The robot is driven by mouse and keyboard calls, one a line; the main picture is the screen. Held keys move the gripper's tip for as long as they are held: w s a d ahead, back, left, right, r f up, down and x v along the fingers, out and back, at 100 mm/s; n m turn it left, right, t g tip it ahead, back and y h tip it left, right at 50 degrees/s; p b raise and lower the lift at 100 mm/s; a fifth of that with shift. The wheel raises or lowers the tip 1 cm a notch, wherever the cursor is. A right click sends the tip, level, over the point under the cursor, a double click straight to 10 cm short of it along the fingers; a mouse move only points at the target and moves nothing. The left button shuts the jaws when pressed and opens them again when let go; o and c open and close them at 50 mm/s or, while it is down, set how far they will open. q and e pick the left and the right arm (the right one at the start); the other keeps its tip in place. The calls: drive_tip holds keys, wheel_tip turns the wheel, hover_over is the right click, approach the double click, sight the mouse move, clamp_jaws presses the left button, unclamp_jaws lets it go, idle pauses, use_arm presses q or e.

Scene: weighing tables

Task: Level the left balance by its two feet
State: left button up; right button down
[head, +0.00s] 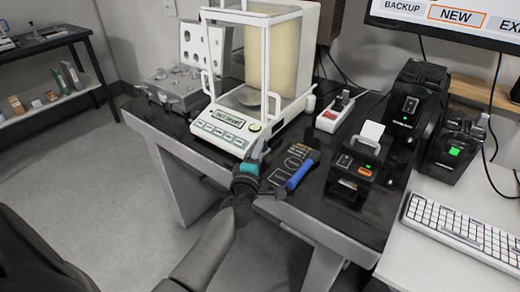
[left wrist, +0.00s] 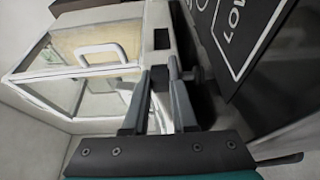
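The left balance (head: 223,129) is a white weighing balance with a glass draft shield, standing on the dark table. Its display and button row face the front. My left gripper (head: 257,152) is at its front right corner, low by the table top. In the left wrist view, the balance (left wrist: 110,55) appears turned on its side. The two fingers of my left gripper (left wrist: 158,82) are apart, close to the balance's base. A small dark knob, seemingly a foot (left wrist: 196,74), shows just right of the fingertips; contact cannot be told. The other foot is not clearly visible. My right gripper is not seen.
A dark mat with white outlines (head: 296,155) and a blue-handled tool (head: 300,174) lie right of my gripper. A weight case (head: 178,88) stands left of the balance. A black printer-like device (head: 352,175) and power strip (head: 333,115) stand to the right.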

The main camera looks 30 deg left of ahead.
use_arm(q)
drive_tip(key=c, duration=0.3)
clamp_jaws()
